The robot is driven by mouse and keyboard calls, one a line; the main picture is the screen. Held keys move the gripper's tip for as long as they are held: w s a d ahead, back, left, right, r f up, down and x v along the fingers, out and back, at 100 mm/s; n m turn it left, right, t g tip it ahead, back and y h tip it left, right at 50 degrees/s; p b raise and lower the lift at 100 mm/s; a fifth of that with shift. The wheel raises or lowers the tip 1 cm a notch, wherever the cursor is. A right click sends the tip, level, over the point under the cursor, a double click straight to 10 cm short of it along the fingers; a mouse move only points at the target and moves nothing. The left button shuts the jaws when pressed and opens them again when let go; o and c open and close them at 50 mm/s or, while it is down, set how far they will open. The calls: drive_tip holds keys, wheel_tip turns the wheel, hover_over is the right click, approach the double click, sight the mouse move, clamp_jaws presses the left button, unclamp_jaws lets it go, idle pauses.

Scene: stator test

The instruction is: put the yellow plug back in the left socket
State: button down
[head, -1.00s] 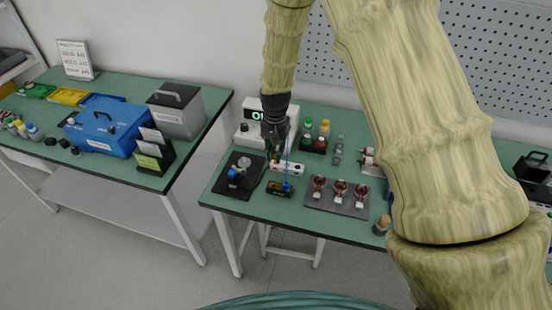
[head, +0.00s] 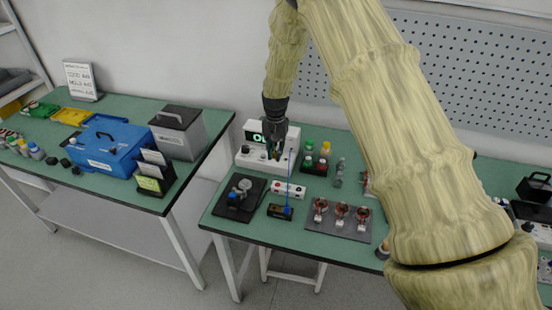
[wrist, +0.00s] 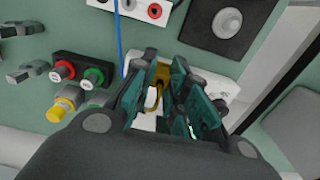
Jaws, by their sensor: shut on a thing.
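My gripper (head: 274,151) hangs in front of the white tester (head: 243,160) with the lit display, at the back of the right bench. In the wrist view, my gripper (wrist: 170,82) is shut on the yellow plug (wrist: 161,74), between its teal fingers. A yellow loop, seemingly its lead, hangs below the plug. The white tester (wrist: 222,84) lies behind the fingers and is partly hidden by them. A white strip with red and dark sockets (head: 289,189) lies on the bench nearer me; it also shows in the wrist view (wrist: 140,8). I cannot tell whether the plug touches any socket.
A dark plate (head: 236,210) with a round part lies left; a grey tray with copper coils (head: 322,229) lies right.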

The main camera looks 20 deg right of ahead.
drive_tip(key=w+d+b, duration=0.1)
drive_tip(key=w+d, duration=0.1)
drive_tip(key=w, duration=0.5)
drive_tip(key=shift+f, duration=0.1)
idle(0.4)
drive_tip(key=shift+f+b, duration=0.95)
drive_tip(key=shift+f, duration=1.05)
drive_tip(key=shift+f+b, duration=0.45)
drive_tip(key=shift+f, duration=0.7)
idle(0.8)
drive_tip(key=c, duration=1.3)
unclamp_jaws()
wheel_tip(320, 180, up, 12)
